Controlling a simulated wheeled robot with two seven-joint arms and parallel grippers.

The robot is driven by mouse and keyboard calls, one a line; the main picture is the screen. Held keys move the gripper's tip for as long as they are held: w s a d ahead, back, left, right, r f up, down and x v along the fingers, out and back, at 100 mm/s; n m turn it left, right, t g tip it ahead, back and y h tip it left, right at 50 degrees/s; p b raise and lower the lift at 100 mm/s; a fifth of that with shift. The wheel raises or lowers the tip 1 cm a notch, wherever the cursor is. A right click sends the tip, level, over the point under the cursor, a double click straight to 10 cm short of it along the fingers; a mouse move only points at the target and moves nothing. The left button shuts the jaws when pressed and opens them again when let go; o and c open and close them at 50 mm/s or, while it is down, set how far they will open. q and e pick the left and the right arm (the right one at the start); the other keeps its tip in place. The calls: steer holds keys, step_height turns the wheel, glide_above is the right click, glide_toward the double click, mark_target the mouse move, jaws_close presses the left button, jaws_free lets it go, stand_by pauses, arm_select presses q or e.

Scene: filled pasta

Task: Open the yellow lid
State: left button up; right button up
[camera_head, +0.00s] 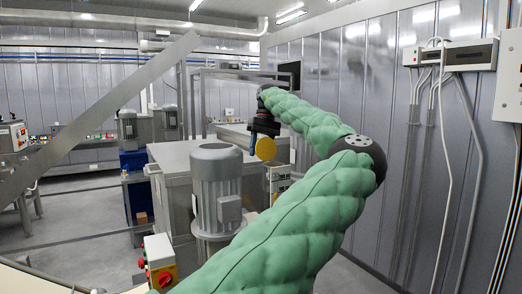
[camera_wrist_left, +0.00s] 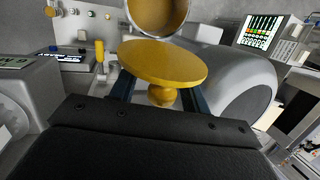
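The yellow lid (camera_wrist_left: 162,62) is a round disc with a knob (camera_wrist_left: 162,97) below it in the left wrist view. My left gripper (camera_head: 257,143) has its dark blue fingers on either side of the knob, with gaps visible between knob and fingers. The disc hides the fingertips, and I cannot tell if anything touches the lid. Behind the lid is a round metal opening (camera_wrist_left: 157,14) with a yellowish inside, apart from the disc. In the head view the lid (camera_head: 266,148) shows as a small yellow disc by the gripper. My right gripper is not in view.
A grey motor (camera_head: 216,190) stands beside my green-sleeved arm. A control box with a red button (camera_head: 160,262) is at the lower front. A panel with a yellow-handled lever (camera_wrist_left: 99,50) is left of the lid, and a rounded grey housing (camera_wrist_left: 235,85) right of it.

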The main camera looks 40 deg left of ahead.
arm_select(q)
steer(key=v, duration=0.7)
steer(key=shift+w+r+b, duration=0.15)
steer(key=shift+r+b, duration=0.2)
steer(key=shift+b, duration=0.1)
stand_by(0.7)
